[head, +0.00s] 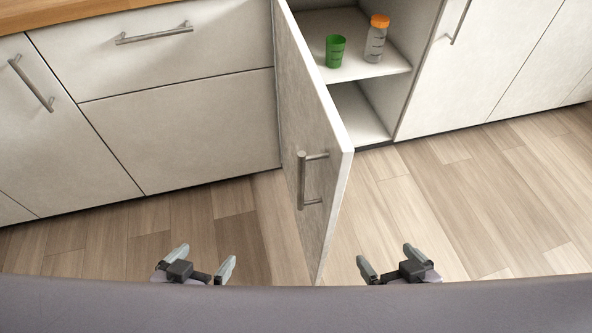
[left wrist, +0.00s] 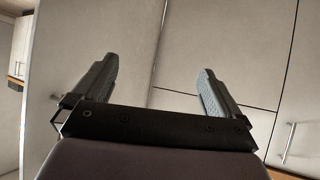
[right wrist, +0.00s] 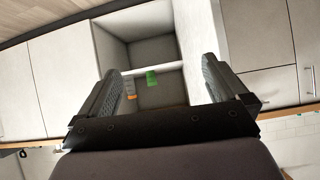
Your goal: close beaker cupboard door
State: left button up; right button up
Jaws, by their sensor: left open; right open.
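The cupboard door (head: 318,160) stands wide open in the head view, swung out toward me, hinged on the left of the opening. Its bar handle (head: 303,180) is on the face turned to the left. Inside the cupboard (head: 372,65) a green beaker (head: 335,50) and a clear bottle with an orange cap (head: 376,40) stand on the shelf. My left gripper (head: 205,258) is open and empty, left of the door. My right gripper (head: 386,258) is open and empty, right of the door. The right wrist view shows the cupboard opening and the green beaker (right wrist: 152,78) between its fingers.
Closed drawers (head: 170,60) and a closed cabinet (head: 45,115) with bar handles lie left of the opening. More closed cabinets (head: 490,70) lie to the right. The wooden floor (head: 450,205) is clear on both sides of the door.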

aim_at(317, 150)
jog(key=j+z, duration=0.2)
jog(key=z, duration=0.5)
jog(key=j+z, duration=0.25)
jog(key=k+j+z, duration=0.25)
jog(key=j, duration=0.2)
jog(key=k+j, duration=0.1)
jog(key=j, duration=0.35)
jog(key=k+j+z, duration=0.1)
jog(key=j, duration=0.3)
jog(key=k+j, duration=0.15)
jog(key=j, duration=0.3)
jog(key=z, duration=0.05)
